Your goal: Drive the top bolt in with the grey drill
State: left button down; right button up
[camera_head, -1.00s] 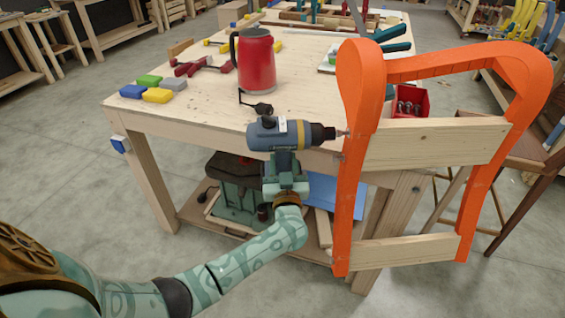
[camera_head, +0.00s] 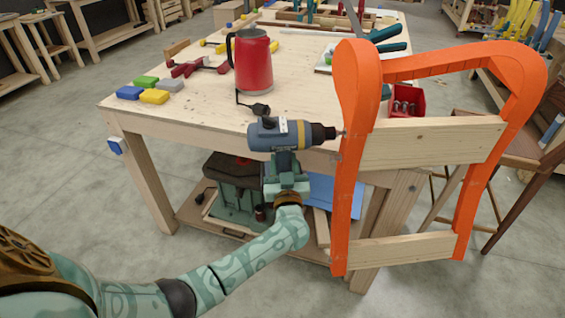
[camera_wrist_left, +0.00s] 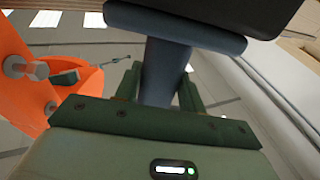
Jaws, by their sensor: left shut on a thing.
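The grey-blue drill (camera_head: 280,135) with a yellow band and black chuck lies level, its nose pointing right at the orange chair frame (camera_head: 349,195). My left gripper (camera_head: 287,168) is shut on its handle from below; the handle (camera_wrist_left: 165,72) also shows between the fingers in the left wrist view. The top bolt (camera_head: 343,133) is a small grey spot at the frame's left edge, right at the drill's tip; I cannot tell whether they touch. A lower bolt (camera_head: 338,156) sits beneath it. The wrist view shows two bolt heads (camera_wrist_left: 38,70) on the orange frame. My right gripper is not in view.
The floor at left is clear.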

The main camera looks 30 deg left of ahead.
pick_arm(q)
jog(key=shift+w+d+r+p, duration=0.2)
jog(key=shift+w+d+p, duration=0.1)
jog(key=shift+w+d, duration=0.5)
dwell(2.3)
jog(key=shift+s, duration=0.15)
jog(key=shift+s+a+r+p, duration=0.1)
jog(key=shift+s+a+p, duration=0.6)
jog(key=shift+a, duration=0.2)
jog(key=shift+s+a+p, duration=0.45)
jog(key=shift+s+a, duration=0.1)
jog(key=shift+a, duration=0.2)
jog(key=shift+s+a+p, duration=0.45)
jog(key=shift+s+a, duration=0.05)
jog(key=shift+a, duration=0.2)
